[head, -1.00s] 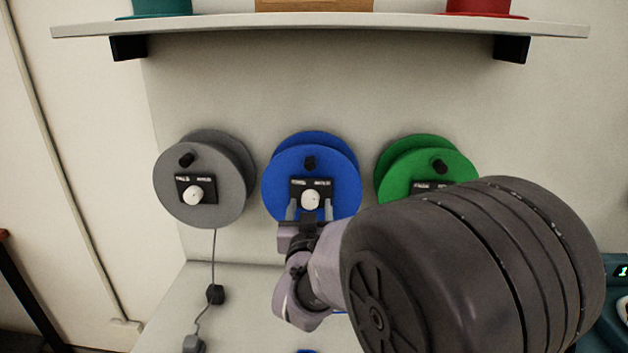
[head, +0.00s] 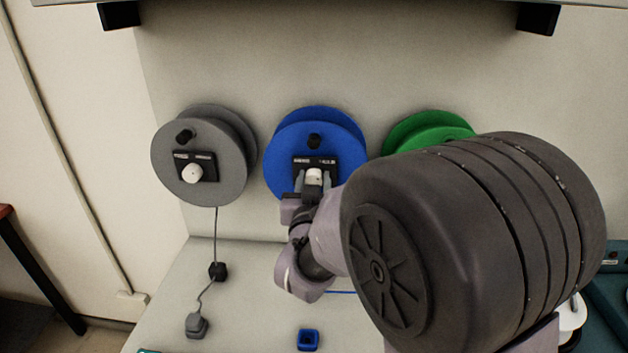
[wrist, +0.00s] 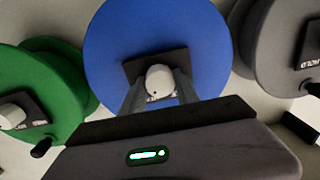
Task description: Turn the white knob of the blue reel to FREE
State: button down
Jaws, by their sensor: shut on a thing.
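The blue reel (head: 288,147) is mounted on the wall panel between two other reels, with a black crank handle (head: 314,141) above a black label plate (head: 326,161). Its white knob (head: 314,177) sits on that plate. My gripper (head: 313,183) is shut on the white knob, one finger on each side. The plate's lettering is partly covered by the knob and fingers and too small to read.
A grey reel (head: 215,145) with its own white knob hangs to the left, its cord running down to the bench. A green reel (head: 420,130) hangs to the right, partly hidden by my arm. A blue block (head: 308,340) lies on the bench. A shelf is above.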

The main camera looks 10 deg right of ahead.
jog(key=shift+n, duration=0.3)
jog(key=n, duration=0.3)
jog(key=shift+n, duration=0.4)
jog(key=n, duration=0.4)
jog(key=shift+a+r+n, duration=0.1)
jog(key=shift+r+n, duration=0.05)
jog(key=shift+n, duration=0.15)
jog(key=n+p, duration=0.2)
jog(key=n, duration=0.2)
jog(key=shift+g, duration=0.3)
jog(key=shift+w+a+n+p, duration=0.1)
jog(key=shift+n+p, duration=0.75)
jog(key=shift+n, duration=1.35)
jog(key=c, duration=0.9)
grip_release()
jog(key=shift+f, duration=0.2)
